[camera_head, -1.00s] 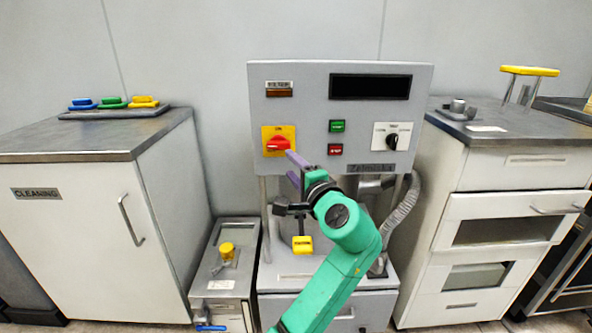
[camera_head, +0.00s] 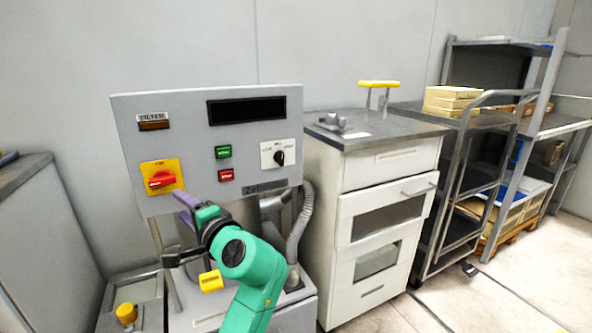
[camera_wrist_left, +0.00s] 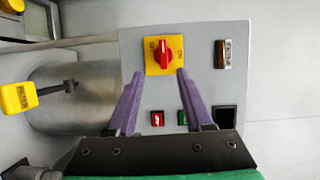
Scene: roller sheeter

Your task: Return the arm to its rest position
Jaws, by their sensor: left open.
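My left arm (camera_head: 250,272) is green and rises from the bottom of the head view in front of the roller sheeter. My left gripper (camera_head: 183,208) has purple fingers and sits just below the red rotary switch (camera_head: 160,179) on its yellow plate. In the left wrist view the gripper (camera_wrist_left: 158,100) is open, with nothing between its fingers. The red switch (camera_wrist_left: 161,56) shows beyond the fingertips, apart from them. My right gripper is in neither view.
The machine's grey control panel (camera_head: 245,165) is close behind the gripper. A yellow-tipped lever (camera_head: 210,281) is beside the arm. A white drawer cabinet (camera_head: 385,205) stands to the right, then a rack cart (camera_head: 455,200). Open floor (camera_head: 470,300) lies at the lower right.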

